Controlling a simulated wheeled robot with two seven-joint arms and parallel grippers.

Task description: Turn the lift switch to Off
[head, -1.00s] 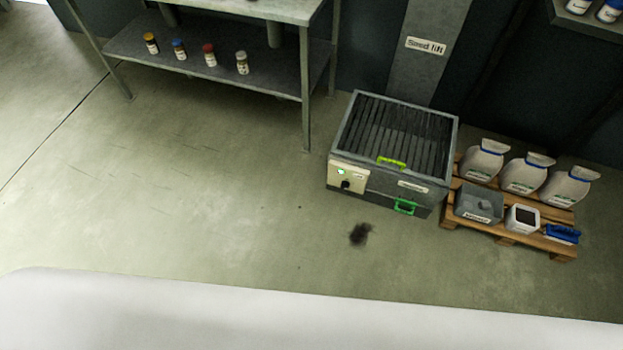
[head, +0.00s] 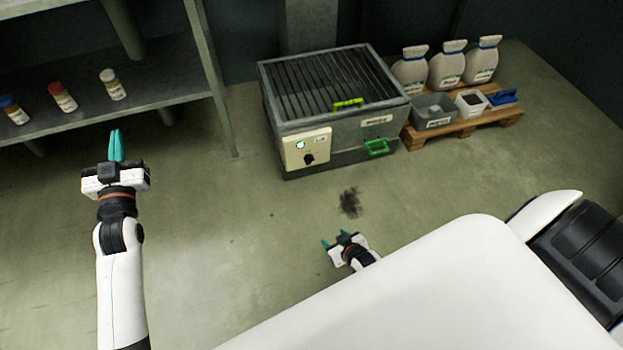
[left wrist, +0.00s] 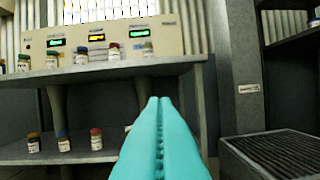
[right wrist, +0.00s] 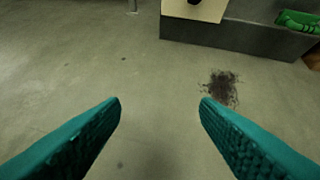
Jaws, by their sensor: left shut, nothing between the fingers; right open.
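The lift switch (head: 308,159) is a black knob on a cream panel (head: 293,150) with a small green-lit display. The panel is on the front left of a grey seed lift box with a slatted top (head: 330,82). The direction the knob points is too small to tell. The right wrist view shows the panel's lower edge (right wrist: 190,9) at the top. My right gripper (head: 334,238) is open and empty, in front of the box and below the switch. My left gripper (head: 115,146) is shut and empty, well left of the box, near the shelf.
A pallet (head: 465,125) with sacks and bins stands to the right. A shelf (head: 150,92) with jars stands left. A dark spill (head: 349,203) lies on the floor before the box.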

